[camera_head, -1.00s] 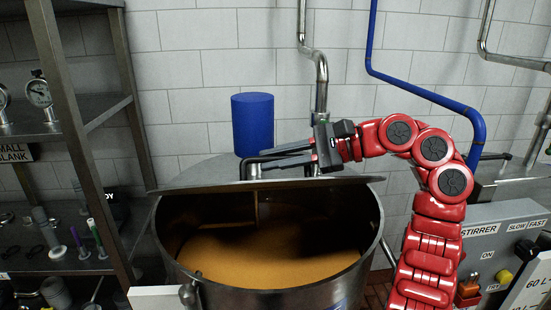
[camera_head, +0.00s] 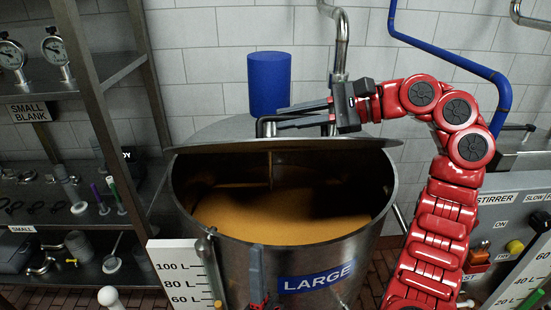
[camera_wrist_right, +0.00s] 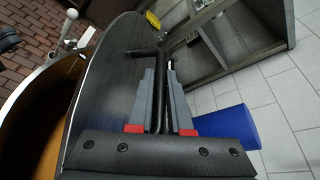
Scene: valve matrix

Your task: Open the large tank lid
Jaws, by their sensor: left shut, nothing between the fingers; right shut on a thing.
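The large steel tank (camera_head: 345,232) stands in the middle, labelled LARGE (camera_head: 316,277). Its lid (camera_head: 215,138) is raised and tilted up at the front, so the orange-brown contents show below it. My right gripper (camera_head: 285,119) is above the lid, shut on the lid's dark bar handle (camera_head: 266,127). In the right wrist view, the handle (camera_wrist_right: 161,85) lies between the two fingers, and the lid (camera_wrist_right: 110,75) fills the left middle. My left gripper (camera_head: 256,252) is low in front of the tank, shut and empty, its fingers pointing up; its wrist is cut off by the frame edge.
A blue cylinder (camera_head: 269,84) and a steel pipe (camera_head: 340,50) stand behind the lid. A metal shelf (camera_head: 110,70) with gauges and small parts is at left. A litre scale (camera_head: 180,280) stands at the tank's front left. A stirrer control box (camera_head: 510,215) is at right.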

